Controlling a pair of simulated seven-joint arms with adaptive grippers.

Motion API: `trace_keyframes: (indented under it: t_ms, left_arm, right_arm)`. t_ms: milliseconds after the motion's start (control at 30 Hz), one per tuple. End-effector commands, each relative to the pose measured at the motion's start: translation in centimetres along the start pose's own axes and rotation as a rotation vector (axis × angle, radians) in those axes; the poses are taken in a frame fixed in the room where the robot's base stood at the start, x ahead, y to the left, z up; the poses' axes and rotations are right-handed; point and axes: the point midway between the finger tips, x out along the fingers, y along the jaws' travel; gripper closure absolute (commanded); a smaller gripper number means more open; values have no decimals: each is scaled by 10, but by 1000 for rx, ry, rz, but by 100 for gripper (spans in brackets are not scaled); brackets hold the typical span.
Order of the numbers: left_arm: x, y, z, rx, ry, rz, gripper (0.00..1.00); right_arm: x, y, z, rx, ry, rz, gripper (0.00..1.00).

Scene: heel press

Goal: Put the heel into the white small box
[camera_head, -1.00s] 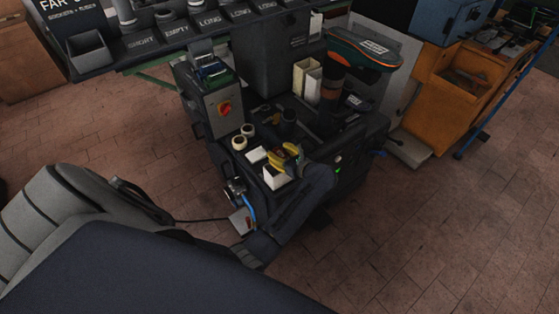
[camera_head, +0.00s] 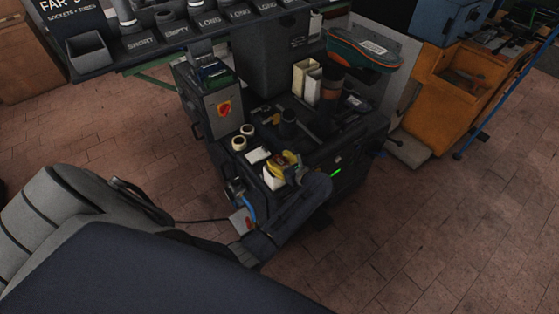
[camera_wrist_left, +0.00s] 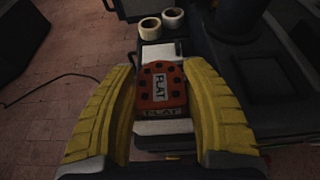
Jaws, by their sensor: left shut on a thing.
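My left gripper (camera_head: 288,163) has yellow fingers and is low over the white small box (camera_head: 272,180) at the front of the dark machine. In the left wrist view the gripper (camera_wrist_left: 159,68) is shut on the heel (camera_wrist_left: 160,86), a red piece with black dots and white lettered labels. The heel is between the fingers, over the white box (camera_wrist_left: 163,127). I cannot tell how deep it sits relative to the box rim. In the head view the fingers and arm hide the heel. My right gripper is not in view.
Tall white boxes (camera_head: 307,81) and an orange-and-green machine head (camera_head: 364,50) are at the back.

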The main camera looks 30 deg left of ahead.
Motion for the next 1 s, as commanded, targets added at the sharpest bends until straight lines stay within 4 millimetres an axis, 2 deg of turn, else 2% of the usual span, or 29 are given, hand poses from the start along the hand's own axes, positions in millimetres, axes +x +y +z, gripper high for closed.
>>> trace_keyframes:
  t_ms: [300,333,500,733,867,933,1000]
  left_arm:
    - [2,0,-5,-1,1,0,82]
    - [2,0,-5,-1,1,1,49]
    - [2,0,-5,-1,1,1,29]
    - [2,0,-5,-1,1,0,29]
    - [0,0,2,-2,-1,-1,29]
    - [-4,0,8,-4,1,0,29]
    - [-16,-1,5,-2,4,-1,29]
  right_arm:
    - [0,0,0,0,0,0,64]
    - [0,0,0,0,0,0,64]
    - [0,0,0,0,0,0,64]
    - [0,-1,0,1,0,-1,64]
    - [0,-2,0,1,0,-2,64]
    - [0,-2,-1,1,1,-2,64]
    - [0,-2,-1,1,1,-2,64]
